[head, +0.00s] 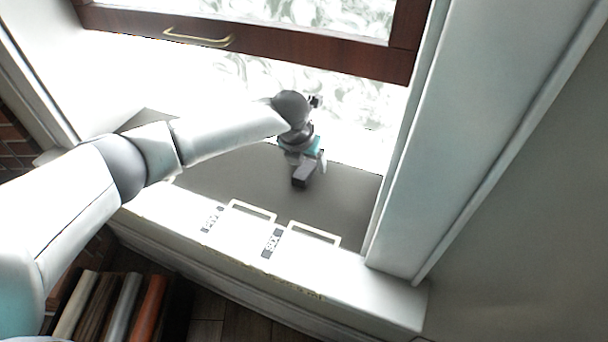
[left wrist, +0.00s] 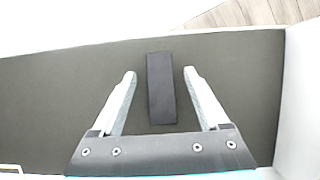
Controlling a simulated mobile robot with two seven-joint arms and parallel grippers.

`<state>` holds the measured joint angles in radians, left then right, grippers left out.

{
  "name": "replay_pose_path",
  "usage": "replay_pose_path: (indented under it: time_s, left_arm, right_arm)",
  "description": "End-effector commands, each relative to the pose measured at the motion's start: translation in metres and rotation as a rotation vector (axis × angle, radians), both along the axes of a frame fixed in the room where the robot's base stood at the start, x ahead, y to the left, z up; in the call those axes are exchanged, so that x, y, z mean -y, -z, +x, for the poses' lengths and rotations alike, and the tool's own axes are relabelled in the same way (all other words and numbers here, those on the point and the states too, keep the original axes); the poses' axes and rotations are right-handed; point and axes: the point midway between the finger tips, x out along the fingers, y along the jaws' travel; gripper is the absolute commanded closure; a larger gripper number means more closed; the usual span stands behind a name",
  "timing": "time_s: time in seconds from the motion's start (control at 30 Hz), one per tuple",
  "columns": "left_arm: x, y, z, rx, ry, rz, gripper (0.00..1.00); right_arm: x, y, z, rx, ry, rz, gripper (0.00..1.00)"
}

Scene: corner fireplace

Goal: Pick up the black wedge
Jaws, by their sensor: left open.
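The black wedge (left wrist: 161,90) is a dark, narrow block lying on a dark grey surface (left wrist: 60,95). In the left wrist view it lies lengthwise between the two fingers of my left gripper (left wrist: 160,74), with a visible gap on each side. My left gripper is open. In the head view the left gripper (head: 312,163) is low over the grey surface, right at the wedge (head: 301,176), and partly overlaps it. My right gripper does not show in either view.
A dark wooden frame with a brass handle (head: 198,40) is behind. Several books (head: 110,305) stand below at left.

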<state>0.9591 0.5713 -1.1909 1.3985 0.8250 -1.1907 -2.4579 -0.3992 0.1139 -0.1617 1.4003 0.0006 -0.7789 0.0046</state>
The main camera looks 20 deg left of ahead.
Motion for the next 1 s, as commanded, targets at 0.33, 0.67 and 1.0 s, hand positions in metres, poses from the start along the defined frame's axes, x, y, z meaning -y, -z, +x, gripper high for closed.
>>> replay_pose_path:
  time_s: [0.33,0.67,1.0]
  left_arm:
    - [0.0003,-0.0001,-0.0001,0.000,0.000,0.000,0.38]
    - [0.0003,-0.0002,-0.0001,0.000,0.000,0.000,0.75]
    - [0.0002,-0.0004,0.0000,0.000,0.000,0.000,1.00]
  right_arm:
    - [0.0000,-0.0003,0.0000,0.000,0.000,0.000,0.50]
    - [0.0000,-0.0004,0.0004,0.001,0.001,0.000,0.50]
    - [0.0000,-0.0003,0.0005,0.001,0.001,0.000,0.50]
